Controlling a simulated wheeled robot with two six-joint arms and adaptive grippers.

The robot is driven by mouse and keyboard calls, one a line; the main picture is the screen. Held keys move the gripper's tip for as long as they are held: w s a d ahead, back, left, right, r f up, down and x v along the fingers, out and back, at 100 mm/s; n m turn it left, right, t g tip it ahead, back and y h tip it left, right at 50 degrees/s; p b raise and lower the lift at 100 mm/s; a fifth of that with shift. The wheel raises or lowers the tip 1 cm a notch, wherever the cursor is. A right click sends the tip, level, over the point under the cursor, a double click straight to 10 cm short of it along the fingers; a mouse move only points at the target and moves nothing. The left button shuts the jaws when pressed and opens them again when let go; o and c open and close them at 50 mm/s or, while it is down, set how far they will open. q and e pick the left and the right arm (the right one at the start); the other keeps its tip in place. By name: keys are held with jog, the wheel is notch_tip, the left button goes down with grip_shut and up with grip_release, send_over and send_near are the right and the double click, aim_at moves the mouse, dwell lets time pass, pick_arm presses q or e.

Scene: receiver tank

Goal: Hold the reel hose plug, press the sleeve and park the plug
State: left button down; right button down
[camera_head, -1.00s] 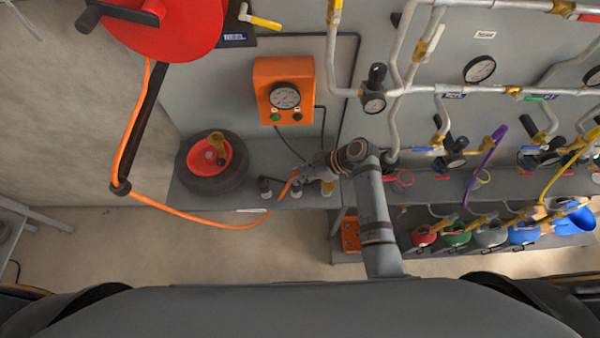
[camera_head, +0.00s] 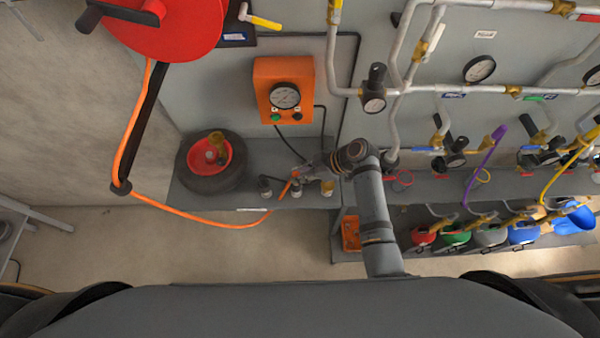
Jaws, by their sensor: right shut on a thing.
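The red hose reel (camera_head: 165,30) is at the top left. Its orange hose (camera_head: 135,125) runs down through a dark guide (camera_head: 120,187) and sags to the right toward my right gripper. My right gripper (camera_head: 298,178) is shut on the hose's plug end, just above the grey shelf. The plug itself is too small and too covered by the fingers to make out, and so is its sleeve. Several small capped posts stand on the shelf by the gripper, one left (camera_head: 265,187) and one right (camera_head: 327,187). I cannot tell whether the plug touches one. My left gripper is out of view.
An orange gauge box (camera_head: 284,88) hangs on the wall above the gripper. A dark wheel with a red hub (camera_head: 211,163) sits on the shelf (camera_head: 250,155) to the left. Pipes, valves and a purple hose (camera_head: 484,164) crowd the right side. The floor below the shelf is clear.

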jog(key=shift+f+b, duration=0.3)
jog(key=shift+f, duration=0.35)
jog(key=c, duration=1.1)
grip_release()
jog(key=v, duration=1.2)
jog(key=shift+d+f, duration=0.1)
